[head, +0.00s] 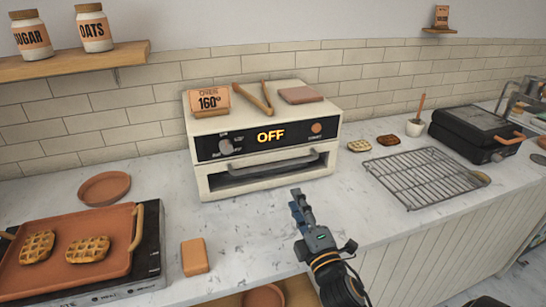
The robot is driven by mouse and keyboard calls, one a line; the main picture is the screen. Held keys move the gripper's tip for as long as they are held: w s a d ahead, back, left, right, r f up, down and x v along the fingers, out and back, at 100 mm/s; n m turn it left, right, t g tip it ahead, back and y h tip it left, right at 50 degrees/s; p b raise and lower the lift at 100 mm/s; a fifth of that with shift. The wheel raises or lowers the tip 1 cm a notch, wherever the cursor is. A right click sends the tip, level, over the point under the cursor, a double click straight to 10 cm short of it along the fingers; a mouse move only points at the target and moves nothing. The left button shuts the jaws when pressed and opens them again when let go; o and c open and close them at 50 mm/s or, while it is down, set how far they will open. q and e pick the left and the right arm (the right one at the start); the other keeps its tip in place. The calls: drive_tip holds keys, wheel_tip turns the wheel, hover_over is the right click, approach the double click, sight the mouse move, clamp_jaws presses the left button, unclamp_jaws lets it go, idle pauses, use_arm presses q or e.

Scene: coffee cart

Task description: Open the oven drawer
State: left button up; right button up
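The cream oven (315,178) stands on the counter against the tiled wall. Its black front panel reads OFF in lit letters. Below the panel is a wide bar handle (272,159) across the drawer front, with a dark recess around it. I cannot tell whether the drawer is fully closed. My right gripper (299,205) is over the counter in front of the oven, apart from the handle. It points up toward the oven, and its fingers appear edge-on, so its opening is unclear. No object shows in it. My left gripper is not in view.
A sign, tongs and a flat block lie on the oven's top. At left are a tray of waffles (132,221), a round dish (104,188) and an orange block (194,257). At right are a wire rack (425,177) and a black press (470,132). Counter before the oven is clear.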

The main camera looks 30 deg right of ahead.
drive_tip(key=shift+w+r, duration=0.1)
drive_tip(key=shift+w, duration=0.3)
drive_tip(key=p, duration=0.2)
approach(279, 163)
drive_tip(key=w, duration=0.3)
drive_tip(key=x, duration=0.6)
drive_tip(key=shift+d+p, duration=0.4)
drive_tip(key=shift+w, duration=0.25)
drive_tip(key=shift+w+d, duration=0.1)
drive_tip(key=shift+w, duration=0.15)
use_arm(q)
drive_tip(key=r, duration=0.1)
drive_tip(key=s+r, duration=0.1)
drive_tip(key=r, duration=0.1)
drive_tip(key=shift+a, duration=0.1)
use_arm(e)
drive_tip(key=shift+c, duration=1.1)
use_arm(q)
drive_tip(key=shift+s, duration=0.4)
use_arm(e)
clamp_jaws()
